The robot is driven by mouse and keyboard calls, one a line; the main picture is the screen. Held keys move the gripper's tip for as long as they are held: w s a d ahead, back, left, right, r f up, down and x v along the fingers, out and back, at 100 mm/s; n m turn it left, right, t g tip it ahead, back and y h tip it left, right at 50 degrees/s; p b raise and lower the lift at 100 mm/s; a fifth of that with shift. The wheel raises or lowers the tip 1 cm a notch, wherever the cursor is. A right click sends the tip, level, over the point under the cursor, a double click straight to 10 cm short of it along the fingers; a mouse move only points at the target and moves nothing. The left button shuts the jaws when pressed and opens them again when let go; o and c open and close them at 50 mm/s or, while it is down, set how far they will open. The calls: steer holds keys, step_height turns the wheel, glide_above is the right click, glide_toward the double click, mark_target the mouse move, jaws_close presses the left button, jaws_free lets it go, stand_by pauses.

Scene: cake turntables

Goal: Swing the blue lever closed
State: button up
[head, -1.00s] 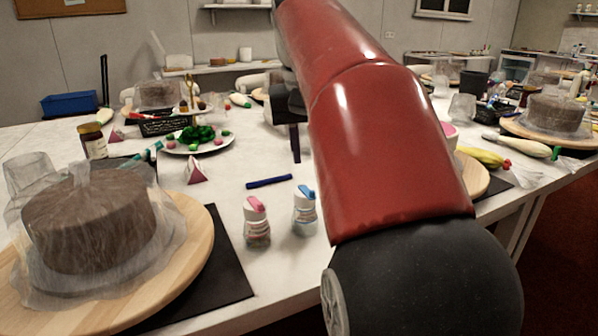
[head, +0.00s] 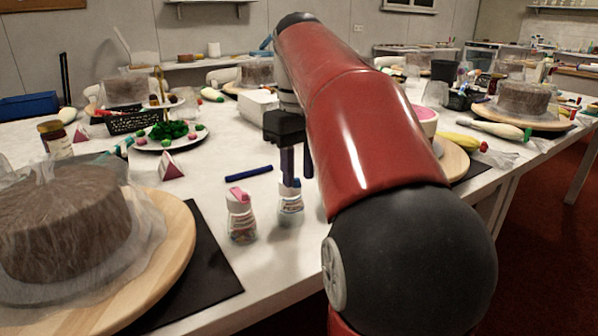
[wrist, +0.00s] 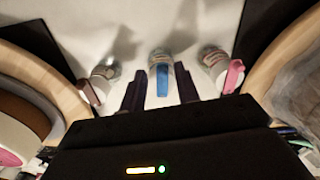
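The blue lever (wrist: 162,82) is the flip-top on a small clear and white bottle (head: 291,211). In the wrist view it stands raised from the bottle top, pointing toward the camera. My gripper (head: 298,180) points down from above, with its dark fingers apart. In the wrist view one finger is on each side of the lever, with gaps between. In the head view the fingers partly hide the lever. Whether a finger touches it cannot be told.
A bottle with a pink lid (head: 241,214) stands close to the left in the head view. The wrist view shows another bottle (wrist: 104,72) on the other side. A dark blue marker (head: 249,173) lies behind. A covered cake (head: 65,225) fills the left front.

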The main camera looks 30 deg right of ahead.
steer(key=shift+f, duration=0.1)
jaws_close()
steer(key=shift+a+m+p, duration=0.15)
steer(key=shift+m+p, duration=0.25)
steer(key=shift+p, duration=0.15)
jaws_free()
step_height(320, 180, up, 8)
steer(key=shift+f+p, duration=0.1)
steer(key=shift+p, duration=0.8)
